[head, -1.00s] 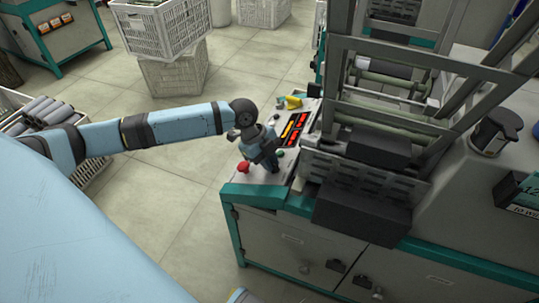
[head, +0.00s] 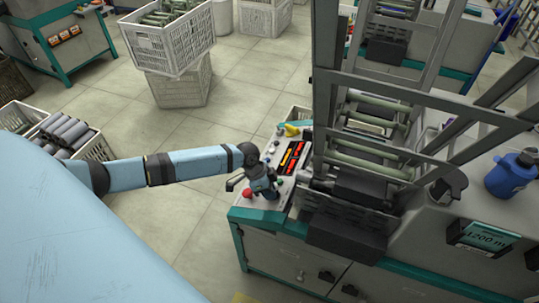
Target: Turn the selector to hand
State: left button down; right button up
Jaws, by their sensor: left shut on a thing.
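The control panel (head: 284,184) is a slanted light panel at the left front of the winding machine, with a red lit display (head: 292,156) and a red button (head: 247,194). My left gripper (head: 268,191) points down onto the panel between the red button and the display. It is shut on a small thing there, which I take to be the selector. The gripper hides it, so its setting cannot be read. My right gripper is not in view.
The machine's metal frame (head: 327,100) rises just right of the panel. A blue jug (head: 511,174) stands on the machine at the right. Stacked white crates (head: 172,45) stand at the back, and a crate of grey rolls (head: 95,147) is at the left. Floor between is clear.

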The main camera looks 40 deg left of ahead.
pick_arm(q)
jog(key=shift+r+n+p, duration=0.1)
jog(key=shift+n+p, duration=0.3)
jog(key=shift+n, duration=0.3)
jog(key=c, duration=1.2)
grip_release()
jog(key=shift+o, duration=0.2)
